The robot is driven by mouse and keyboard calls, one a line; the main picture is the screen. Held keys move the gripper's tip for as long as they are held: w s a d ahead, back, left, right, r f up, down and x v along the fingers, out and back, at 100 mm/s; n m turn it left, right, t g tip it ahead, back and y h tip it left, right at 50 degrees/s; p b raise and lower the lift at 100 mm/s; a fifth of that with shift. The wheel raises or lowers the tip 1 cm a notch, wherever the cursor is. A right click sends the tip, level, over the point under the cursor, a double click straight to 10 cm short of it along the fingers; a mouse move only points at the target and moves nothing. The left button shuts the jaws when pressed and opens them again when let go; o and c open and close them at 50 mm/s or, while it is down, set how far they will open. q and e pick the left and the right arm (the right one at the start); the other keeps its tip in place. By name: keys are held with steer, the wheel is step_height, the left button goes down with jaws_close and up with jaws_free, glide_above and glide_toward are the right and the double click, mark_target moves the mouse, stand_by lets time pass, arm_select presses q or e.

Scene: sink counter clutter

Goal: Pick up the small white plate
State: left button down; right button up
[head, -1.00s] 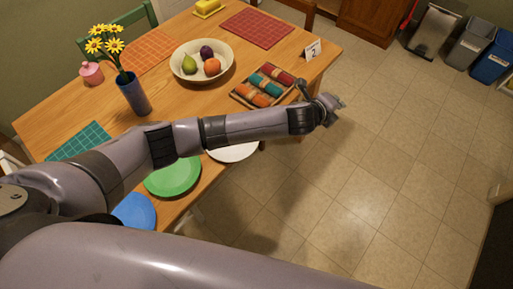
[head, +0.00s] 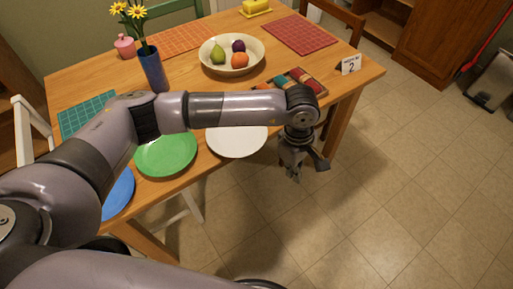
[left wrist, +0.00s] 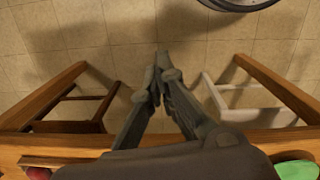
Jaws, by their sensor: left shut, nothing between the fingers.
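The white plate (head: 237,142) lies flat near the table's front edge in the head view, right of a green plate. My left forearm crosses above its far rim and hides part of it. My left gripper (head: 295,176) hangs to the right of the plate, past the table edge, pointing down over the floor. It is shut and empty. In the left wrist view its fingertips (left wrist: 160,62) meet above the floor, and the white plate is not visible there. My right gripper is not in view.
A green plate (head: 166,153) and a blue plate (head: 118,193) lie along the table's front edge. A fruit bowl (head: 231,57), a vase (head: 153,69) and a spool tray (head: 312,83) stand farther back. The floor (head: 370,220) to the right is clear.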

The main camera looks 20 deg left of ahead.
mark_target(257, 149)
arm_select(q)
steer(key=shift+t+y, duration=0.3)
steer(key=shift+y, duration=0.2)
steer(key=w+a+p, duration=0.1)
steer(key=w+a, duration=0.1)
steer(key=a, duration=0.2)
steer(key=w+a, duration=0.2)
steer(key=a, duration=0.2)
steer(key=w+a+p, duration=0.1)
steer(key=w+a, duration=0.1)
steer(key=a, duration=0.2)
steer(key=shift+a+p, duration=0.15)
steer(key=shift+p, duration=0.15)
steer(key=shift+w+a+f+p, duration=0.1)
steer(key=shift+w+a+p, duration=0.05)
steer(key=shift+a+p, duration=0.2)
steer(key=shift+f+b, duration=0.3)
steer(key=shift+f, duration=0.35)
steer(key=shift+f+b, duration=0.15)
steer(key=shift+b, duration=0.15)
steer(key=shift+d, duration=0.15)
steer(key=shift+d, duration=0.2)
steer(key=shift+s+d, duration=0.6)
steer(key=shift+d, duration=0.3)
